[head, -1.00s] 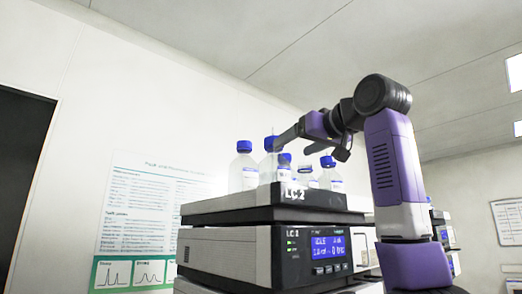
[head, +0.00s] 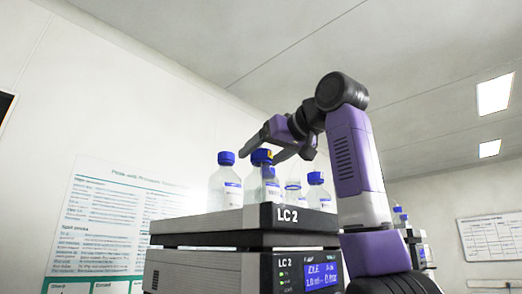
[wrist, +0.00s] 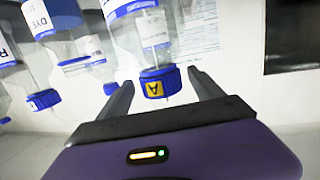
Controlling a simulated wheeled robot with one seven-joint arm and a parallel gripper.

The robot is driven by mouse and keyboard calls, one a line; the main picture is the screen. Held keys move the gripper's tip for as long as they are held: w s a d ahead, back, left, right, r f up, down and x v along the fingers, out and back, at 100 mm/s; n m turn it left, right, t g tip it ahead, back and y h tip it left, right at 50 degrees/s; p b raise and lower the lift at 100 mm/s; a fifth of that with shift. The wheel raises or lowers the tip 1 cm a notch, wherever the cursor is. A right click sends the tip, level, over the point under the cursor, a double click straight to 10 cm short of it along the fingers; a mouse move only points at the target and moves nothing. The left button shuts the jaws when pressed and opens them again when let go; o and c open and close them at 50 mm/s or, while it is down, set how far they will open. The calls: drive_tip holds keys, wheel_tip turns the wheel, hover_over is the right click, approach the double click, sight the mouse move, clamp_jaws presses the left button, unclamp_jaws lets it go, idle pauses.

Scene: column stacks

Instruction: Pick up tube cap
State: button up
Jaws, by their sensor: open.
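A blue cap with a yellow "A" label (wrist: 158,83) sits on a clear bottle (wrist: 150,40) in the wrist view, where the bottles appear upside down. The same labelled cap shows in the head view (head: 262,156), partly covered by a finger. My gripper (wrist: 159,79) is open, with one finger on each side of this cap. Visible gaps separate the cap from both fingers. In the head view my gripper (head: 257,155) is at the height of the bottle tops.
Other blue-capped bottles stand close by on the LC 2 unit, one to the left (head: 225,185) and one to the right (head: 317,190). The LC 2 unit (head: 300,221) rests on another instrument. A poster (head: 110,215) hangs on the wall behind.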

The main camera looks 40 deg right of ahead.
drive_tip(key=p+x, duration=0.1)
drive_tip(key=x, duration=0.2)
drive_tip(key=shift+w+r, duration=0.1)
drive_tip(key=shift+w, duration=0.1)
drive_tip(key=shift+a, duration=0.1)
drive_tip(key=c, duration=1.4)
